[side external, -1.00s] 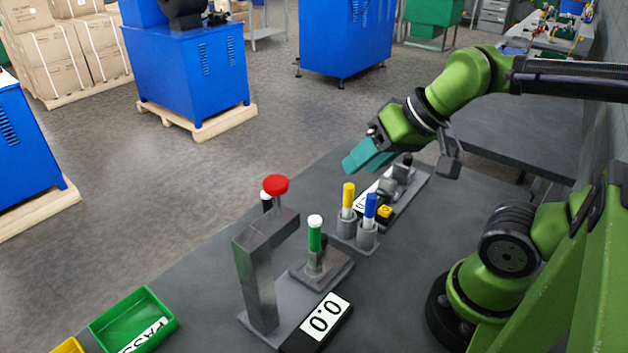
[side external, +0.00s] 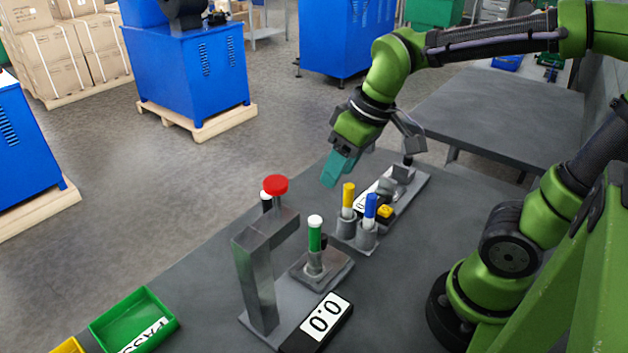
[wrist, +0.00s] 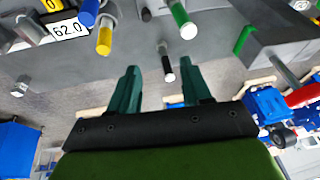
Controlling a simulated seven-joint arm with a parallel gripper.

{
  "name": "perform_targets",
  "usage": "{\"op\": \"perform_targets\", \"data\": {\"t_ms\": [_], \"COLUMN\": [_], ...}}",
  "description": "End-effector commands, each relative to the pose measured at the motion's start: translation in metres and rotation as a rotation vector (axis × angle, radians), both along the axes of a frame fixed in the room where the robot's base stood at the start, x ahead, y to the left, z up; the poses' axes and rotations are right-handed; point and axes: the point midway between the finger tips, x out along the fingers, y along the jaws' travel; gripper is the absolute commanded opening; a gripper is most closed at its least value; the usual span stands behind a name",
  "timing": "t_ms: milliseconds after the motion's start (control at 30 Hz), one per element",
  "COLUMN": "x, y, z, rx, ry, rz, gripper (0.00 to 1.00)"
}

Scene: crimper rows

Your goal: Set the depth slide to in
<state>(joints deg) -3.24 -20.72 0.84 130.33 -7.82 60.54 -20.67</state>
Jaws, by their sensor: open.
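My gripper (side external: 336,172) has teal fingers and hangs in the air, left of and above the far device. In the wrist view its two fingers (wrist: 160,84) stand apart with nothing between them. The far device is a grey base plate (side external: 415,187) bearing grey blocks (side external: 402,174), a black-tipped part (side external: 407,160), a yellow button (side external: 385,211) and a display partly hidden by the holders. In the wrist view that display (wrist: 68,29) reads 62.0. I cannot tell which part is the depth slide or how it is set.
Yellow (side external: 348,195) and blue (side external: 370,206) cylinders stand in grey holders. A green cylinder (side external: 315,238) with a white top stands in a fixture beside a grey post (side external: 258,280) with a red knob (side external: 275,184). A display (side external: 325,317) reads 0.0. A green tray (side external: 110,317) sits front left.

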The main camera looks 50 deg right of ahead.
Motion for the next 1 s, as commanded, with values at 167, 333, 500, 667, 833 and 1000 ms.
{"op": "perform_targets", "data": {"t_ms": [167,333,500,667,833,1000], "x": [0.029,0.043,0.043,0.040,0.038,0.036], "y": [0.005,0.004,0.001,0.001,0.001,0.002], "z": [-0.013,-0.015,-0.006,-0.008,-0.027,-0.063], "rx": [-0.178,-0.262,-0.297,-0.297,-0.296,-0.295], "ry": [0.142,0.211,0.213,0.212,0.213,0.215], "rz": [0.531,0.971,1.235,1.327,1.333,1.334], "gripper": [0.48,0.48,0.48,0.48,0.48,0.48]}}
